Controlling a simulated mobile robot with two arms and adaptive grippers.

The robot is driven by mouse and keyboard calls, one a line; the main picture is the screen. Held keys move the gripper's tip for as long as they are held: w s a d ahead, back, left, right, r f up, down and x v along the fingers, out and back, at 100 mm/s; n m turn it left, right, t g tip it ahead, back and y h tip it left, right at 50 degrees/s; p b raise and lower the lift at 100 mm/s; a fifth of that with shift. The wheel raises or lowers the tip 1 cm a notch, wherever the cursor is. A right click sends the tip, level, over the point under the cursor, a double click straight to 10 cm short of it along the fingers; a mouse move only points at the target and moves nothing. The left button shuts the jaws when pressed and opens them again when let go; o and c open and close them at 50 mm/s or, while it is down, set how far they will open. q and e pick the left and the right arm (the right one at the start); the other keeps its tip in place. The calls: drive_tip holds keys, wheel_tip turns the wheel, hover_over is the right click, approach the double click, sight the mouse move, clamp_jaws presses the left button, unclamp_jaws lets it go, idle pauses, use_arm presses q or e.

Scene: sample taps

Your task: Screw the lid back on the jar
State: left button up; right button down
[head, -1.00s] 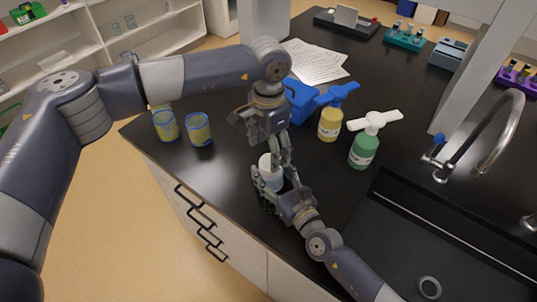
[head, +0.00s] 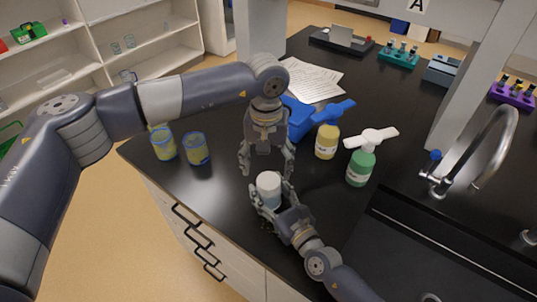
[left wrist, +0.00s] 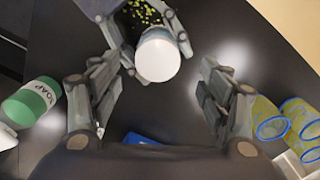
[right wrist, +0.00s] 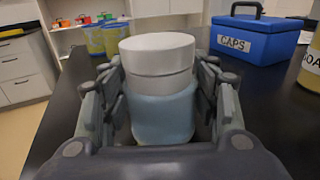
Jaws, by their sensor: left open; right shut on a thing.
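The jar (right wrist: 163,116) has a pale blue lower body and stands upright in my right gripper (head: 270,196), which is shut around its sides. The white lid (right wrist: 158,52) sits on top of the jar, with a thin seam below it; whether it is screwed tight I cannot tell. The lid also shows as a white disc in the left wrist view (left wrist: 158,56). My left gripper (head: 267,166) is open and empty, fingers spread wide, just behind and above the jar, apart from the lid.
Two yellow-and-blue cups (head: 164,143) (head: 197,149) stand left near the counter edge. A blue caps box (right wrist: 256,38) is behind the left gripper. A yellow bottle (head: 326,142) and green soap bottle (head: 361,166) stand right, before the sink (head: 440,245).

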use_arm(q)
drive_tip(key=n, duration=0.5)
drive_tip(key=shift+r, duration=0.15)
drive_tip(key=n, duration=0.4)
drive_tip(key=shift+d+r+n, duration=0.1)
drive_tip(key=shift+r+n, duration=0.05)
drive_tip(key=shift+n, duration=0.15)
drive_tip(key=n, duration=0.4)
drive_tip(key=shift+r+n, duration=0.15)
drive_tip(key=shift+n, duration=0.25)
drive_tip(key=n, duration=0.4)
drive_tip(key=shift+w+d+r+n, duration=0.1)
drive_tip(key=shift+r+n, duration=0.05)
drive_tip(key=shift+n, duration=0.15)
drive_tip(key=n, duration=0.4)
drive_tip(key=shift+r+n, duration=0.2)
drive_tip(key=shift+n, duration=0.2)
drive_tip(key=n, duration=0.4)
drive_tip(key=shift+r+n, duration=0.1)
drive_tip(key=shift+n, duration=0.3)
drive_tip(key=n, duration=0.4)
drive_tip(key=shift+r+n, duration=0.15)
drive_tip(key=shift+n, duration=0.15)
drive_tip(key=n, duration=0.6)
drive_tip(key=shift+w+r, duration=0.1)
drive_tip(key=shift+r, duration=0.1)
